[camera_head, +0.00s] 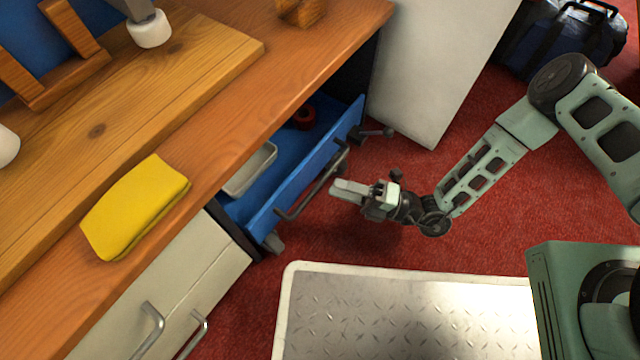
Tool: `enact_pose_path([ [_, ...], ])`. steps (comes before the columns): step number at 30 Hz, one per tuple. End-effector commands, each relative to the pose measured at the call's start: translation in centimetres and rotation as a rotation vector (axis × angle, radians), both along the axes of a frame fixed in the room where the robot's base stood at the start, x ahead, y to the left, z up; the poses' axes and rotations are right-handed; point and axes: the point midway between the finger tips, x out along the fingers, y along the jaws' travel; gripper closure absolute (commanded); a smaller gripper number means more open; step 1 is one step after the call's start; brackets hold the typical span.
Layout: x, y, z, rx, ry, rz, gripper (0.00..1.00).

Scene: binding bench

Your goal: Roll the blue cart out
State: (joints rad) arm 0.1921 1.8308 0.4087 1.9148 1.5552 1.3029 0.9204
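The blue cart (300,185) stands under the wooden bench, its blue front panel showing just outside the bench edge. A grey bar handle (310,186) runs along that front, and casters show at its near and far corners. Inside the cart are a pale tray (250,169) and a red ring-shaped thing (304,117). The rest of the cart is hidden under the bench top. My gripper (336,190) is just right of the handle, its fingers pointing left towards it, with a small gap in the picture. Nothing shows between the fingers; their opening is unclear.
The wooden bench (215,150) carries a folded yellow cloth (136,207). A white cabinet (150,290) with handles is left of the cart, and a white panel (430,65) right of it. A metal tread plate (400,315) lies in front. Red carpet between is clear.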

Motion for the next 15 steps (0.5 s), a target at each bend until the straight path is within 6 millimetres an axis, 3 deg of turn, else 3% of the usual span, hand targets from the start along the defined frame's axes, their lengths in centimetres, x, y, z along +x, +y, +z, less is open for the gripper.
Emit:
enact_pose_path([
  [6,0.5,3.6,0.3,0.000,-0.002,0.002,0.66],
  [15,0.7,5.4,0.9,-0.001,-0.001,0.001,0.66],
])
